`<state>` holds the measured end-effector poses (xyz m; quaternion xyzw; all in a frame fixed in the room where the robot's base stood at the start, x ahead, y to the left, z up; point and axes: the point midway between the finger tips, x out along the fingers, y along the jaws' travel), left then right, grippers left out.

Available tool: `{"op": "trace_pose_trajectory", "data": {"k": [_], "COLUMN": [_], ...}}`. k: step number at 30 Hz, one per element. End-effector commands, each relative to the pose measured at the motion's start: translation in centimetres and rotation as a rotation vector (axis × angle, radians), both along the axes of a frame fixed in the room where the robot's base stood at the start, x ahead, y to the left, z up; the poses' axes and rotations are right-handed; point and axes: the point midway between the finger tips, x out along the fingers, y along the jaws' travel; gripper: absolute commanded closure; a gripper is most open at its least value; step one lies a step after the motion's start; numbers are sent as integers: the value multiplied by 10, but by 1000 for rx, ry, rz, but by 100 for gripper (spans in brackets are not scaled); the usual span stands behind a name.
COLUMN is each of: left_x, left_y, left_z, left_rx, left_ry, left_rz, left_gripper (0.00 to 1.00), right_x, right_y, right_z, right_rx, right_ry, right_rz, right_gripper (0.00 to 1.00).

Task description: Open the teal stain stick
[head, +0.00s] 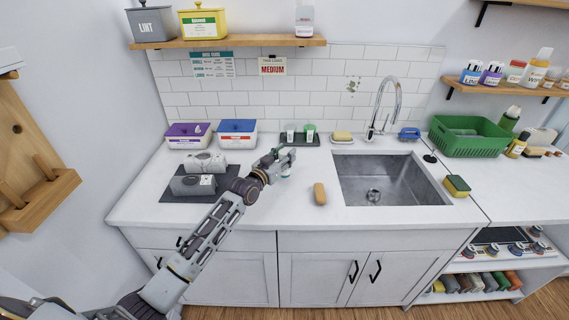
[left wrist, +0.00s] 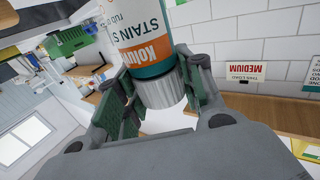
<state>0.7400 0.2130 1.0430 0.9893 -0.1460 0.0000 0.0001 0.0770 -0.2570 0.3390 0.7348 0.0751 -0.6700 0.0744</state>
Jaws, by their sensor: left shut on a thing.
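The teal stain stick (left wrist: 152,45) is large in the left wrist view. It has a white label with an orange patch, a teal band and a grey ribbed end part (left wrist: 161,92). My left gripper (left wrist: 158,82) is shut on it, with the fingers on either side of the ribbed part and the teal band. In the head view my left gripper (head: 284,163) is over the counter, left of the sink. The stick is mostly hidden there, and only a small teal bit shows by the fingers. My right gripper is not in view.
The sink (head: 388,181) is right of my gripper, and a tan brush-like block (head: 319,194) lies on the counter (head: 262,213) before it. A dark tray (head: 300,141) with small containers is behind. Two lidded boxes (head: 189,136) (head: 237,133) stand left. A green basket (head: 470,137) is far right.

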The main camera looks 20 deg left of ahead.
Motion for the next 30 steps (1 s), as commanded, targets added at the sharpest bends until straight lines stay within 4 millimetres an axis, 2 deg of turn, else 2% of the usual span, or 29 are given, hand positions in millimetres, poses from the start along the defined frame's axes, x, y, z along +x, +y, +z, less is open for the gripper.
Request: {"op": "trace_pose_trajectory", "data": {"k": [10, 25, 26, 30], "left_x": [0, 0, 0, 0], "left_y": [0, 0, 0, 0], "left_z": [-33, -38, -38, -38], "left_rx": [1, 1, 0, 0], "left_ry": [1, 1, 1, 1], "left_rz": [0, 1, 1, 1], "left_gripper": [100, 100, 60, 42], "right_x": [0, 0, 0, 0], "right_y": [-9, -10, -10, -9], "right_z": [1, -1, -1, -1], "right_rx": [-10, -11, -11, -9], "right_ry": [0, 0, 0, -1], "right_rz": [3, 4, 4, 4], "right_gripper": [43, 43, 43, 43]}}
